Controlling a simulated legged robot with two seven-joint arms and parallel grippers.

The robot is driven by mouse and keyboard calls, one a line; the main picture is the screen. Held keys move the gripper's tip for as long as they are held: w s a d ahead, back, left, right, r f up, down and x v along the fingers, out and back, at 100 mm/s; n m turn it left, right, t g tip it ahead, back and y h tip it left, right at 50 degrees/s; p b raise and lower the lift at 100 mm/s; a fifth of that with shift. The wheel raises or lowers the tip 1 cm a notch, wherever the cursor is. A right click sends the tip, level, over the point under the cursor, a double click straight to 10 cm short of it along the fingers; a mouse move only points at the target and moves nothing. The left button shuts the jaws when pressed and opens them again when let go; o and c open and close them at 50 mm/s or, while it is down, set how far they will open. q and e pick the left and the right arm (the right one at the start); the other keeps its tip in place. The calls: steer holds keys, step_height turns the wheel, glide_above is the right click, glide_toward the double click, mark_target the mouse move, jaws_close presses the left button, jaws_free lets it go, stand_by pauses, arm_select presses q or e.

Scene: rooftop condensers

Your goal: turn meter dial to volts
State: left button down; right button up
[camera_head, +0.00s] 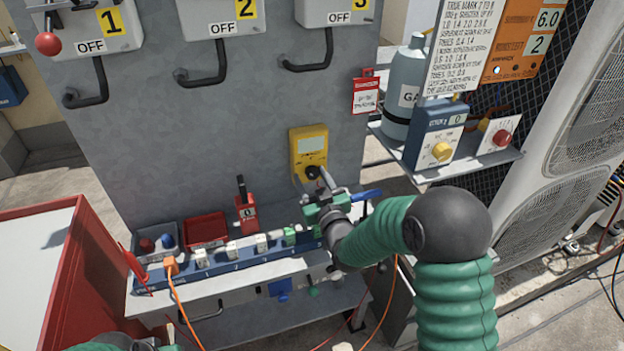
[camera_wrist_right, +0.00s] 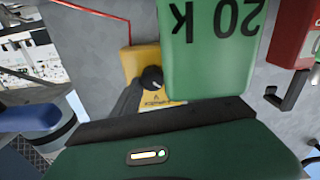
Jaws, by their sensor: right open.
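The yellow meter (camera_head: 309,143) stands against the grey panel, with a pale display at its top. Its round black dial (camera_head: 313,172) is partly covered by my right gripper (camera_head: 316,190), which is open right below it. In the right wrist view the meter (camera_wrist_right: 135,62) and its dial (camera_wrist_right: 152,79) show beyond the gripper. I cannot tell whether a finger touches the dial or where it points. A green block (camera_wrist_right: 215,50) lettered "20 K" upside down hides part of the meter there. Of my left arm only green parts show at the bottom left edge; its fingers are not clear.
A blue strip (camera_head: 215,265) with several plugs lies below the panel. A red block (camera_head: 247,213) with a black handle stands left of the meter. A shelf at right holds a gas cylinder (camera_head: 400,95) and a blue box with a yellow knob (camera_head: 442,151). Several OFF switches are above.

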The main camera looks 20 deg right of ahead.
steer(key=shift+d+f, duration=0.1)
steer(key=shift+d, duration=0.25)
steer(key=shift+c, duration=0.4)
steer(key=shift+d, duration=0.45)
steer(key=c, duration=0.5)
steer(key=shift+c, duration=1.2)
steer(key=shift+a, duration=0.15)
steer(key=shift+c, duration=1.2)
steer(key=shift+a, duration=0.2)
jaws_close()
arm_select(q)
steer(key=shift+d, duration=0.3)
